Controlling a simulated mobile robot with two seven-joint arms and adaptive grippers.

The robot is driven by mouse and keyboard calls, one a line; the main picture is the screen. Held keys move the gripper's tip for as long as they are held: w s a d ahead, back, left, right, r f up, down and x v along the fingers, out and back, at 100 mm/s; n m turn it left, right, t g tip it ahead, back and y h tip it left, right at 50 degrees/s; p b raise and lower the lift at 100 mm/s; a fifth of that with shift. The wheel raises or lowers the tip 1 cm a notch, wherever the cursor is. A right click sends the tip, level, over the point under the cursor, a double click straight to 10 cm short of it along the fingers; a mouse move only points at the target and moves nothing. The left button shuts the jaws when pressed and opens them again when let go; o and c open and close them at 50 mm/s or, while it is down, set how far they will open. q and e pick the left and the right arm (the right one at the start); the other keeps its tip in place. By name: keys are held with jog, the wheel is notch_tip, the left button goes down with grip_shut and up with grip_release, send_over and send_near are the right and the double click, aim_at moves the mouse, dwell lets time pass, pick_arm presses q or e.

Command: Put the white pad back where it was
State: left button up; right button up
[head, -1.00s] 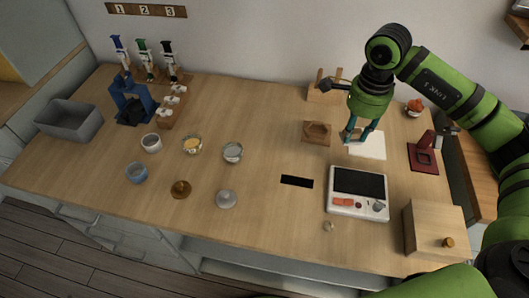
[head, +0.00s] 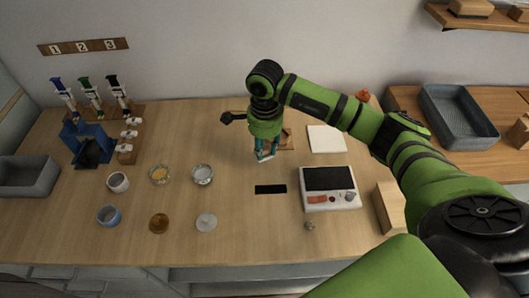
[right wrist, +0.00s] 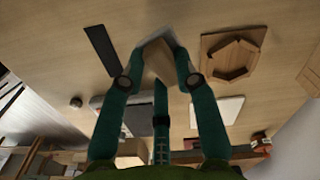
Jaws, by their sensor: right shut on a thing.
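My left gripper is not in view.
A black strip (head: 271,189) lies just in front of the gripper. A white device with a dark screen (head: 330,180) stands to its right. Small bowls, including a glass one (head: 202,175), and a pipette rack (head: 126,150) stand left. A wooden box (head: 389,208) stands at right.

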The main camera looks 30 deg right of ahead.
aim_at(265, 153)
notch_tip(265, 153, down, 3)
jog(key=shift+f+p, duration=0.2)
jog(key=shift+p, duration=0.4)
jog(key=shift+f, duration=0.3)
jog(key=shift+f, duration=0.2)
jog(key=o, duration=1)
